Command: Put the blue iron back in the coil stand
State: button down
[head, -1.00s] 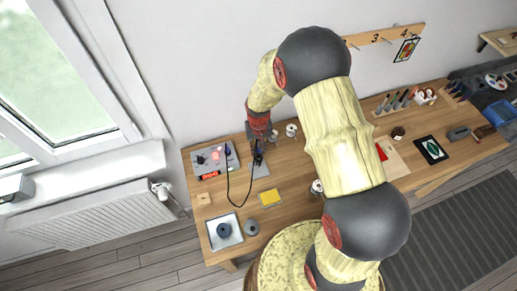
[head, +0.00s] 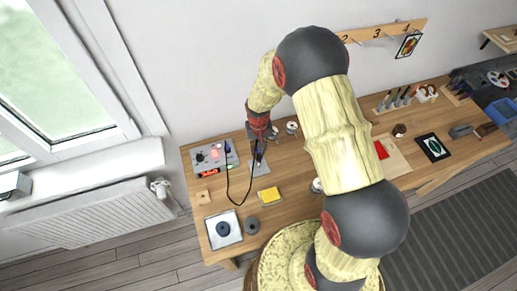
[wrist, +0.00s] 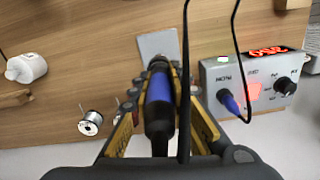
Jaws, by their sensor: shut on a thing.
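The blue iron (wrist: 159,88) is between the fingers of my gripper (wrist: 158,95) in the wrist view, with its black cable looping past. My gripper (head: 259,143) is shut on it, above the workbench at the back left in the head view. The grey plate (wrist: 156,43), seemingly the base of the coil stand, lies just beyond the front end of the iron. The plate also shows in the head view (head: 259,169). The coil itself and the iron's tip are not clear, so I cannot tell whether the iron is inside the coil.
The grey control station (wrist: 247,82) with a lit red display stands beside the plate, with the cable near it. A yellow sponge (head: 269,195) lies in front on the wooden bench (head: 290,213).

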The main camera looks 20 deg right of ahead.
jog(key=c, duration=1.6)
grip_release()
jog(key=shift+o, duration=0.3)
jog(key=o, duration=0.4)
jog(key=shift+o, duration=0.2)
jog(key=shift+r, duration=0.1)
jog(key=shift+r+p, duration=2.05)
jog(key=shift+r, duration=1.35)
jog(key=shift+s, duration=0.1)
